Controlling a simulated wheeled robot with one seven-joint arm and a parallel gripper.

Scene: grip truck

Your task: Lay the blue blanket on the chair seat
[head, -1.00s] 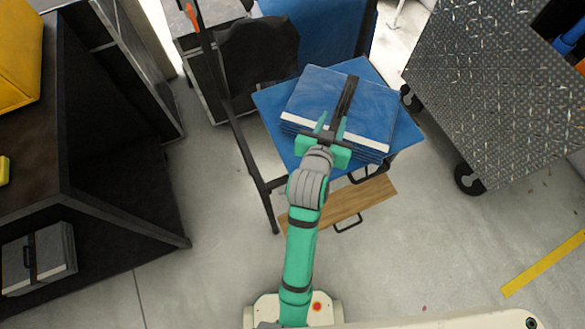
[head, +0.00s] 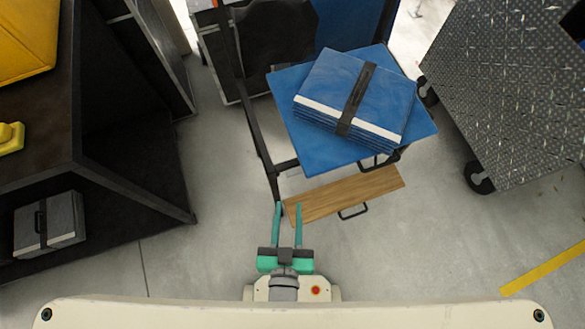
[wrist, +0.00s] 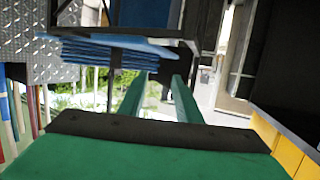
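The blue blanket (head: 345,85) is a folded stack with a white edge and a black strap around it. It lies on the blue chair seat (head: 310,151), turned at an angle to it. In the wrist view the folded blanket (wrist: 100,52) shows edge-on at the upper left. My gripper (head: 288,207) is open and empty, drawn back near my base, with its fingers apart over the floor and the near edge of a wooden board. It is clear of the blanket and the seat.
A wooden board (head: 345,195) with black handles lies below the seat's front edge. A diamond-plate cart (head: 500,90) on casters stands at the right. A dark shelf (head: 120,130) with a yellow case (head: 25,40) stands at the left.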

